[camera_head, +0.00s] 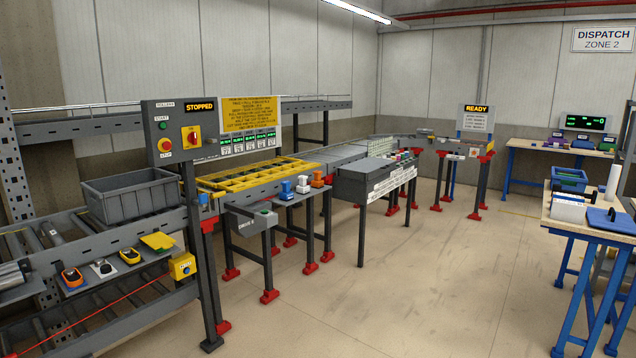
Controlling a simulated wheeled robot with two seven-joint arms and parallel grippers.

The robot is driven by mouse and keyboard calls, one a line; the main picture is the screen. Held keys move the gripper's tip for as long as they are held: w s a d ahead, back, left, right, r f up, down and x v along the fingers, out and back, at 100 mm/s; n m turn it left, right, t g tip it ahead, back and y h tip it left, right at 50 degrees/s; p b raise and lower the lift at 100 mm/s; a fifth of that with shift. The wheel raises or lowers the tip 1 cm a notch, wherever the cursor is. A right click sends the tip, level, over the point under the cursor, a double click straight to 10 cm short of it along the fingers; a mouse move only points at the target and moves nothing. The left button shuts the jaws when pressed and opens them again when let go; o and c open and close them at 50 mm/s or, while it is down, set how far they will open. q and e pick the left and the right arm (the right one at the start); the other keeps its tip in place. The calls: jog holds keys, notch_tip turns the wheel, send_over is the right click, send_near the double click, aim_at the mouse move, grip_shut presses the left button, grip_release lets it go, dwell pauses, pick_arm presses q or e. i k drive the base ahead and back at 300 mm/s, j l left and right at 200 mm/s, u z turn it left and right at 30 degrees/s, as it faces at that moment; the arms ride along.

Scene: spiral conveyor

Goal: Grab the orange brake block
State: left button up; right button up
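A small orange block (318,180), which looks like the brake block, sits on a grey shelf (296,198) at the front of the conveyor, near the middle of the camera_head view. It is at the right end of a row, beside a white block (302,185) and a blue block (286,190). It stands upright and nothing covers it. Neither of my grippers shows in this view.
A control panel (178,130) on a dark post reads STOPPED. A grey crate (133,197) rests on the rollers at left. A grey-topped stand (367,180) is right of the blocks. A blue-legged bench (590,226) stands at far right. The middle floor is clear.

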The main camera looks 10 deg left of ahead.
aim_at(317, 182)
jog(key=i, duration=3.35)
jog(key=i+l+u, duration=0.1)
jog(key=i+u, duration=0.35)
jog(key=i, duration=0.15)
jog(key=i+l+u, duration=0.3)
jog(key=i+u, duration=0.15)
jog(key=i+l+u, duration=0.4)
jog(key=i, duration=0.25)
jog(key=i+l+u, duration=0.35)
jog(key=l+u, duration=0.15)
jog(key=i+l+u, duration=0.2)
jog(key=l, duration=0.25)
jog(key=l+u, duration=0.25)
jog(key=i+l+u, duration=0.1)
jog(key=l+u, duration=0.15)
jog(key=l, duration=0.25)
